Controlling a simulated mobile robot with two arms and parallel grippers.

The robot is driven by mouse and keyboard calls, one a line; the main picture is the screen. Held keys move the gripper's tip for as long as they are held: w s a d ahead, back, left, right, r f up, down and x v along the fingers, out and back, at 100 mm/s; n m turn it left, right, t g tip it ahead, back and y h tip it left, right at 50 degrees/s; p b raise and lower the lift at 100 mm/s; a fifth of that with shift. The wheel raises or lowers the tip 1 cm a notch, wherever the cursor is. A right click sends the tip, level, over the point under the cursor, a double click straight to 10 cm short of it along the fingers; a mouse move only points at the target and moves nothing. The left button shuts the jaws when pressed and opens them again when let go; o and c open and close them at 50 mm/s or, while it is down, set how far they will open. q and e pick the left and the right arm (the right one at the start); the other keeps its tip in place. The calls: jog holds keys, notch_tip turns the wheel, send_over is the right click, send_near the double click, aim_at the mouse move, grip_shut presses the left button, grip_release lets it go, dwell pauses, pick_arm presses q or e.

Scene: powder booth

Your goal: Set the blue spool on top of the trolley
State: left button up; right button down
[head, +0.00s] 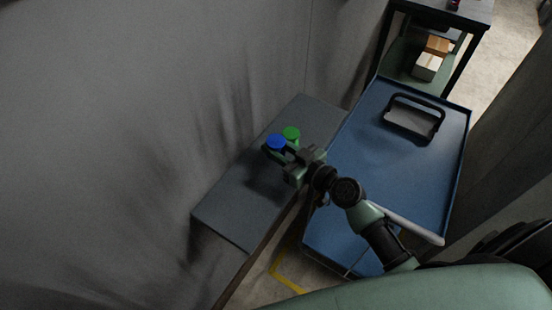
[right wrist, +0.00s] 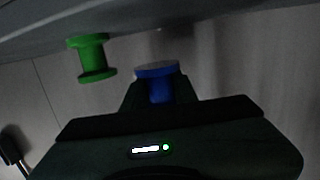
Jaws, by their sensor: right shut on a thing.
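The blue spool (head: 276,142) is between the fingers of my right gripper (head: 279,150), at the grey shelf by the wall. The trolley (head: 362,160) has a blue top tray and stands right of the shelf, under my right arm. My left gripper is not in view.
A green spool (head: 291,133) stands close beside the blue one; it also shows in the right wrist view (right wrist: 92,58). A black-handled thing (head: 413,118) lies on the trolley's far part. Its middle is clear. Beyond is a dark rack (head: 452,15) with boxes (head: 432,60).

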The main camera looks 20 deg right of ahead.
notch_tip(320, 180, down, 4)
jog(key=shift+r+b, duration=0.15)
jog(key=shift+b, duration=0.6)
jog(key=shift+f, duration=0.25)
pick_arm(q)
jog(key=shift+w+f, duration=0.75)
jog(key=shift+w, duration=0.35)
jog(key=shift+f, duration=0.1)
pick_arm(e)
jog(key=shift+f, duration=0.1)
jog(key=shift+f+b, duration=0.1)
jog(key=shift+b, duration=0.2)
jog(key=c, duration=1.2)
grip_release()
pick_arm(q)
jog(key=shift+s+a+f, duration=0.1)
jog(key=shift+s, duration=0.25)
pick_arm(e)
jog(key=shift+o, duration=0.5)
